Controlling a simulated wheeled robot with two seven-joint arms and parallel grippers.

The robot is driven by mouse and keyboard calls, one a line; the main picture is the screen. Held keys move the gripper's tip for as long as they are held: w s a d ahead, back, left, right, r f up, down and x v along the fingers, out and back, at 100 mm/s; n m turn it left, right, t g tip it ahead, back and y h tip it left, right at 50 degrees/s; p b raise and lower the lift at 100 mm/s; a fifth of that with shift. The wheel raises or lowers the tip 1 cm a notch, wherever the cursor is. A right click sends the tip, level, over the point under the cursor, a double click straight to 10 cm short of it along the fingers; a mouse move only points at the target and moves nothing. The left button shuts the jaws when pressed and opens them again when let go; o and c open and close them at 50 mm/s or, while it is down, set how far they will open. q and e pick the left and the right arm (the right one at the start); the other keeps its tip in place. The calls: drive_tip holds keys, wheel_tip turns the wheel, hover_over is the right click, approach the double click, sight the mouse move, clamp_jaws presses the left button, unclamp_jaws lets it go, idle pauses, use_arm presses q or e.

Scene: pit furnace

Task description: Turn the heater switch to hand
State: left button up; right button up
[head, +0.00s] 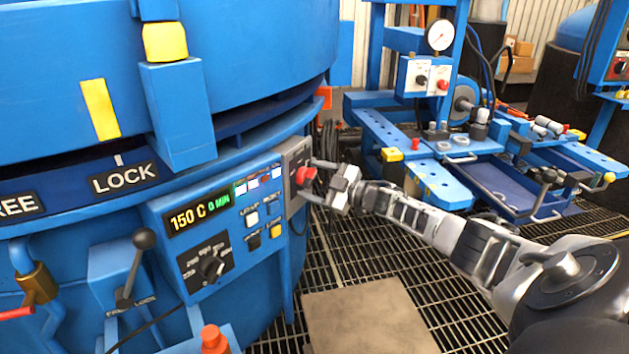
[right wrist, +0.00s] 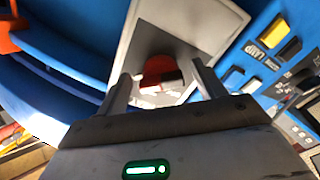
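A grey box (head: 294,160) with a red knob (head: 304,175) is mounted at the right end of the furnace's blue control panel (head: 180,245). No readable label shows which control is the heater switch. My right gripper (head: 310,179) is in front of the box, its two fingers apart on either side of the red knob. In the right wrist view the red knob (right wrist: 157,70) shows between the open fingers (right wrist: 163,85), partly in dark shadow. I cannot tell whether a finger touches it. My left gripper is not in view.
The panel also carries a display (head: 200,209) reading 150 C, a black dial (head: 211,267) and several small buttons. A lever with a black ball (head: 144,239) stands to its left. A blue bench (head: 460,180) is behind my right arm. Floor grating (head: 340,250) lies below.

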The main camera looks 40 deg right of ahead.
use_arm(q)
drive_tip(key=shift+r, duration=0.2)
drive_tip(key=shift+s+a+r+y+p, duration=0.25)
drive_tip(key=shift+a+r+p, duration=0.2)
drive_tip(key=shift+p, duration=0.75)
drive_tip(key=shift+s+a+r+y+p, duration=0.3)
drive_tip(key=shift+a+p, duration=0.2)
drive_tip(key=shift+p, duration=0.7)
use_arm(e)
drive_tip(key=v, duration=1.6)
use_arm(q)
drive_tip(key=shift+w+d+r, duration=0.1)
use_arm(e)
drive_tip(key=shift+r, duration=0.1)
